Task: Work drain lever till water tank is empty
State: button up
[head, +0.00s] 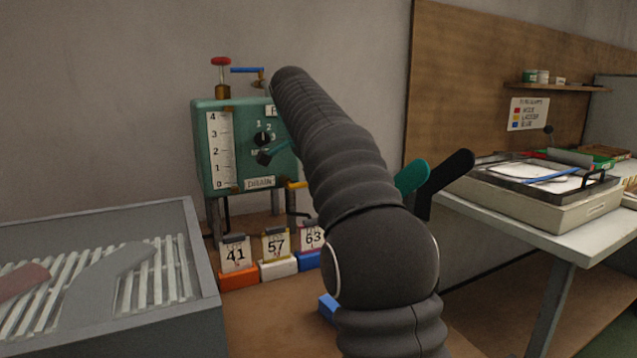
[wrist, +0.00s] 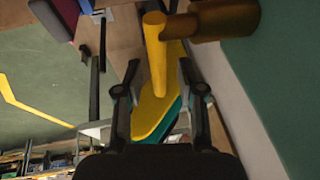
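I cannot make out a water level. The yellow drain lever (head: 297,185) shows at the tank's lower right, partly hidden by my arm. In the wrist view the yellow lever (wrist: 155,50) joins a brass valve body (wrist: 225,22). My gripper (wrist: 157,72) is open, with the lever's free end between its fingers in this view. Contact cannot be told. My arm hides the gripper in the head view.
A grey slatted bin (head: 190,260) stands at left. Numbered cards on orange, white and blue blocks (head: 278,268) stand below the tank. Teal (head: 412,177) and black (head: 445,180) upright shapes stand right of my arm. A table (head: 555,242) with trays is at right.

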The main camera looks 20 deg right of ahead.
jog(key=v, duration=0.7)
jog(key=shift+r, duration=0.2)
jog(key=shift+s, duration=0.1)
